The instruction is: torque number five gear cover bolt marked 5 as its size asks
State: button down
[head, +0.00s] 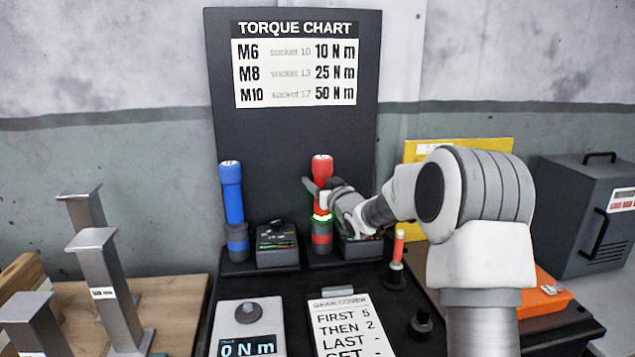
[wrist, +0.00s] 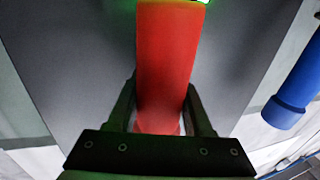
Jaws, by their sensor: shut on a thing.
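A red torque tool (head: 322,170) stands upright in a holder on the black bench, with a lit green ring on it. My gripper (head: 318,190) is shut around its red body. In the wrist view the red tool (wrist: 168,65) fills the space between the dark fingers of my gripper (wrist: 165,110), with a green glow at the top edge. A blue torque tool (head: 231,195) stands upright to the left. The torque chart (head: 295,64) lists M6 socket 10 10 N m, M8 socket 13 25 N m and M10 socket 17 50 N m. The bolt marked 5 is not in view.
A display (head: 248,345) reads 0 N m. A gear cover card (head: 345,325) reads FIRST 5, THEN 2. A small red-topped tool (head: 398,248) stands right of the red tool. Grey posts (head: 105,270) stand at left; a grey cabinet (head: 585,215) is at right.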

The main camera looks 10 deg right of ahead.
jog(key=shift+b, duration=0.3)
dwell(0.4)
jog(key=shift+c, duration=1.1)
grip_release()
jog(key=shift+f, duration=0.15)
